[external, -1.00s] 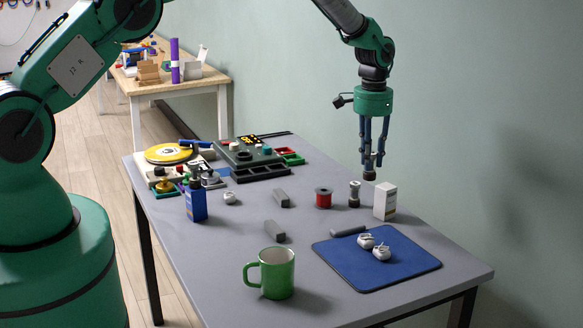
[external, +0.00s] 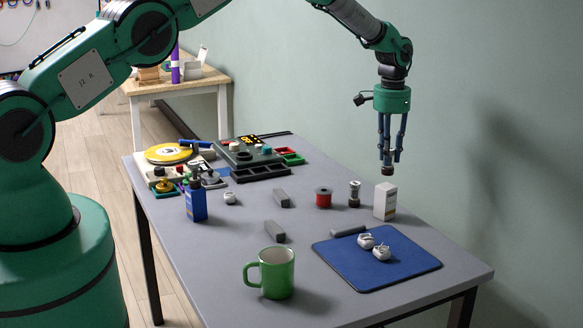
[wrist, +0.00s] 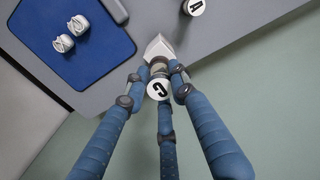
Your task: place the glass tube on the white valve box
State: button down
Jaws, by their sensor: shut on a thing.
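My gripper (external: 391,152) is shut on a glass tube whose dark lower end (external: 387,170) shows below the fingers. In the wrist view the tube's white lettered cap (wrist: 158,90) sits between the three blue fingers. The fingers hide most of the tube. The white valve box (external: 385,201) stands upright on the grey table near its wall-side edge. In the external view the tube hangs just above the box, apart from it. In the wrist view the box (wrist: 158,46) shows just beyond the fingertips, partly covered.
A second tube (external: 354,194) stands left of the box; its cap in the wrist view (wrist: 193,7) reads A. A blue mat (external: 372,273) with white objects (external: 381,253) lies in front. A green mug (external: 276,272) stands nearer.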

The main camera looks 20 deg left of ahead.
jog(key=shift+f, duration=1.75)
jog(key=shift+f, duration=0.1)
jog(key=c, duration=1.4)
grip_release()
jog(key=shift+c, duration=0.2)
notch_tip(320, 180, up, 12)
jog(key=shift+r, duration=0.15)
